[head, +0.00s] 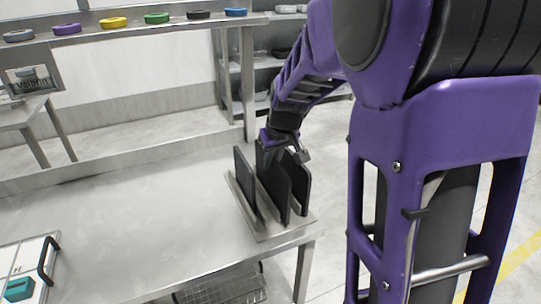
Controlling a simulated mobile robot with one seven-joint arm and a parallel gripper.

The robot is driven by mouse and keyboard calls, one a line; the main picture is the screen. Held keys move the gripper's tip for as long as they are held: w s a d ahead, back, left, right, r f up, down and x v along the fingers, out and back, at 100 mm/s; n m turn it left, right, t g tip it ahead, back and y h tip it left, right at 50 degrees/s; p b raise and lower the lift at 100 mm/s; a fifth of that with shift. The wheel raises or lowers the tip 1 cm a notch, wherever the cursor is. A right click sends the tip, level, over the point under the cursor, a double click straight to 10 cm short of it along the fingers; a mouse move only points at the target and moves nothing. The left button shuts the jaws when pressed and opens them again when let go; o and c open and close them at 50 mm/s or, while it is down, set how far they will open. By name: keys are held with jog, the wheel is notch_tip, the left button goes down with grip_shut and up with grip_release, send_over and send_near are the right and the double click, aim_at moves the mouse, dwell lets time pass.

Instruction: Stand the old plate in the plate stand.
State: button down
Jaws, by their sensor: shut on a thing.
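The plate stand (267,231) is a grey metal rack near the right end of the steel table. Several dark flat plates stand upright in it or at it. The left dark plate (245,182) stands on its own, with a gap to its right. My gripper (284,150) is above the right part of the stand, pointing down, and is shut on a dark plate (272,188) at its top edge. That plate is upright between the others. Whether its lower edge touches the stand is hidden. Which plate is the old one I cannot tell from its look.
The steel table (130,215) is clear left of the stand. A white case (28,265) with a dark handle and a teal item lies at the front left. A back shelf (130,31) holds several coloured rings. A wire basket (222,287) is below the table.

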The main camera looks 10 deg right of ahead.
jog(key=shift+f, duration=0.45)
dwell(0.6)
jog(key=c, duration=0.8)
grip_release()
jog(key=shift+c, duration=0.2)
